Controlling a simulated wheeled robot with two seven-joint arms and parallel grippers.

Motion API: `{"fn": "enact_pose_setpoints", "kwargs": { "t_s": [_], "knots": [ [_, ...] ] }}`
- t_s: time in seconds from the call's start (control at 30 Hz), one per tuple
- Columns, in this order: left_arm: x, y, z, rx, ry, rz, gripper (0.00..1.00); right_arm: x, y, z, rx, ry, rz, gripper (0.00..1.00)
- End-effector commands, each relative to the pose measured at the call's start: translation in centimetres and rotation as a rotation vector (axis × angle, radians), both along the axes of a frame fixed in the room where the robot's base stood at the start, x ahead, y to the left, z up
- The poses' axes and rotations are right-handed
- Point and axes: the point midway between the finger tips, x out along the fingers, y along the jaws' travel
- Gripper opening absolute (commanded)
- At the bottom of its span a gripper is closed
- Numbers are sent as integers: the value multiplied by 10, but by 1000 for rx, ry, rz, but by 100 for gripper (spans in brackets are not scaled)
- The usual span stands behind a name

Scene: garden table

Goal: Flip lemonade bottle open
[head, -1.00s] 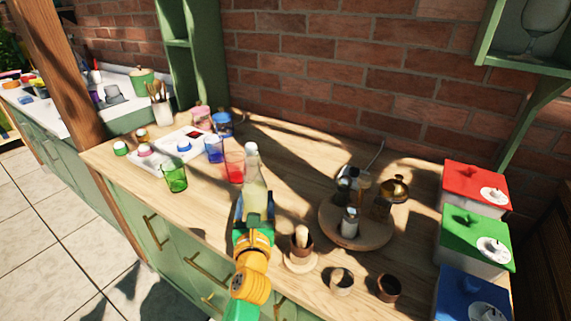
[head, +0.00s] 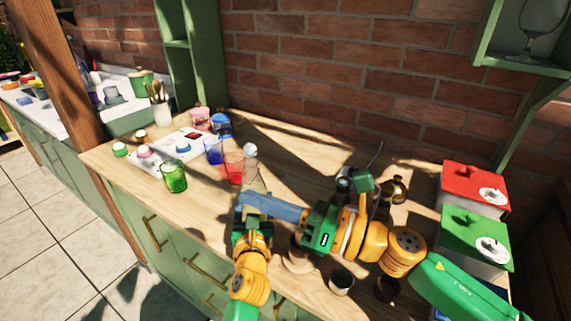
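The lemonade bottle (head: 253,178) stands upright near the front edge of the table, pale and clear with a white cap (head: 250,150). Its lower part is hidden behind my grippers. My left gripper (head: 252,218) comes up from the bottom of the picture, with its fingers around the bottle's lower body. My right gripper (head: 243,201) reaches in from the right, its blue fingers lying across the front of the bottle below the cap. I see these fingers from the side, so their gap is hidden, as is any contact with the bottle.
A red glass (head: 233,168), a blue glass (head: 213,150) and a green glass (head: 174,177) stand left of the bottle. A white tray (head: 197,133) lies behind them. Red (head: 475,181) and green (head: 475,226) lidded boxes stand at the right. The back middle of the table is clear.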

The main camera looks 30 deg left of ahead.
Motion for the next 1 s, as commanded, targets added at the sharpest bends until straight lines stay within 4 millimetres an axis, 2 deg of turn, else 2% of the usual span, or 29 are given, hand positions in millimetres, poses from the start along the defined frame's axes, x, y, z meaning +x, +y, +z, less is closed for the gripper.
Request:
{"fn": "enact_pose_setpoints", "kwargs": {
  "t_s": [0.03,0.1,0.23,0.37,0.67,0.8,1.0],
  "knots": [
    [0,0,-2,-3,4,1,0,22,-2,6,-40,-133,-78,0],
    [0,0,-2,-3,4,1,0,46,-5,15,-78,-280,-169,0],
    [0,0,-2,-2,3,1,0,67,-8,26,-106,-403,-246,0],
    [0,0,-2,-2,3,0,0,70,1,21,-108,-417,-253,0],
    [0,0,-1,-2,3,0,0,74,44,-4,-107,-411,-250,0],
    [0,0,-1,-2,3,0,0,77,64,-4,-108,-411,-247,0],
    [0,0,-1,-2,3,0,0,79,78,-4,-111,-412,-247,0]
  ]
}}
